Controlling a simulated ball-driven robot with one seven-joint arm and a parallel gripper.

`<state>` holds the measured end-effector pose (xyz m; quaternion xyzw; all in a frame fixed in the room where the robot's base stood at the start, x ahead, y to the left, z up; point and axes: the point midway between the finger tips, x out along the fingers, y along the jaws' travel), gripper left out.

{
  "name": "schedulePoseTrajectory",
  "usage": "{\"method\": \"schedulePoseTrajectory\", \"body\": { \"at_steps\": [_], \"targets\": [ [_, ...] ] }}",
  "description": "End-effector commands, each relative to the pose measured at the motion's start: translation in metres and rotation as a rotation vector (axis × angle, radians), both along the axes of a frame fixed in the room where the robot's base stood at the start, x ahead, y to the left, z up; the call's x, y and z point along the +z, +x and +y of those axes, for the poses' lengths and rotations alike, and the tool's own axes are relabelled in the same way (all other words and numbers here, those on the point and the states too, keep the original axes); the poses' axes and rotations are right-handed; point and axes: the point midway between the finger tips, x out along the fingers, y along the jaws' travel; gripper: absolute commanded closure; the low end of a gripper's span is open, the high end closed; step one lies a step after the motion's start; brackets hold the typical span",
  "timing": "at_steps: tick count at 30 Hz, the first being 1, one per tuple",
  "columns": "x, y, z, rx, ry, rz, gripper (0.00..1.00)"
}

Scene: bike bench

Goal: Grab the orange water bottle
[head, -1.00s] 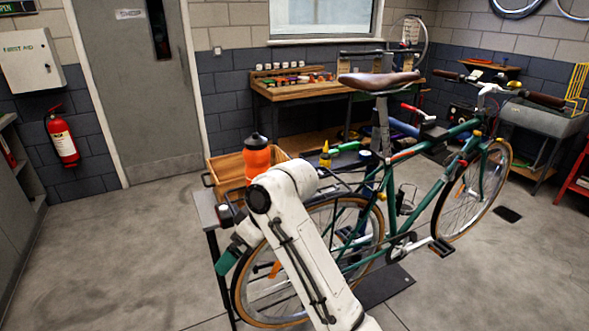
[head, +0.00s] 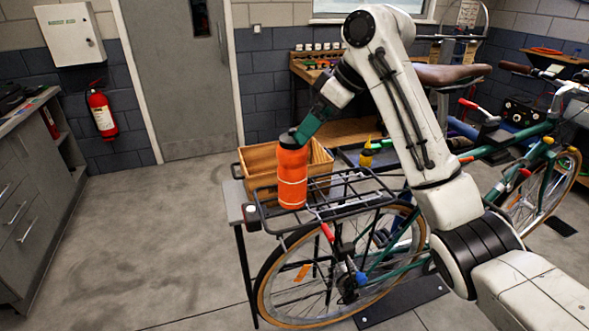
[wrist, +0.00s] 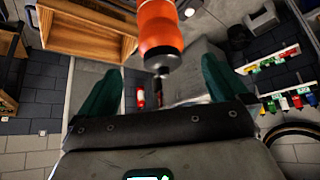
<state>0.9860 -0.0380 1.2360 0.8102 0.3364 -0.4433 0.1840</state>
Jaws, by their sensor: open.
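The orange water bottle (head: 292,178) stands upright at the rear rack of the green bike, in front of a wooden crate. It has a dark cap and pale bands. In the wrist view the bottle (wrist: 160,28) shows at the top centre, its cap end pointing toward my gripper. My gripper (head: 303,136) has green fingers and is at the bottle's cap, coming from the upper right. In the wrist view my gripper (wrist: 160,66) is open, one finger on each side of the cap end, with visible gaps. The bottle's base is cut off there.
The wooden crate (head: 262,163) is close behind the bottle. The black rear rack (head: 335,204) and bike wheel lie below my arm. A yellow-capped bottle (head: 366,158) stands to the right. A fire extinguisher (head: 102,110) hangs on the wall. Floor at left is clear.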

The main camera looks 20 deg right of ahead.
Motion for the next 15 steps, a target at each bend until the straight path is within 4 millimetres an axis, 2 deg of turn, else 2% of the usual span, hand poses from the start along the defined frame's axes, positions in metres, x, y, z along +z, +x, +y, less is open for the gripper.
{"method": "schedulePoseTrajectory", "body": {
  "at_steps": [6, 15],
  "targets": [
    [-0.028, 0.012, 0.013, -0.002, 0.0, 0.003, 0.0],
    [-0.047, 0.022, 0.023, -0.001, 0.0, 0.003, 0.0]
  ]
}}
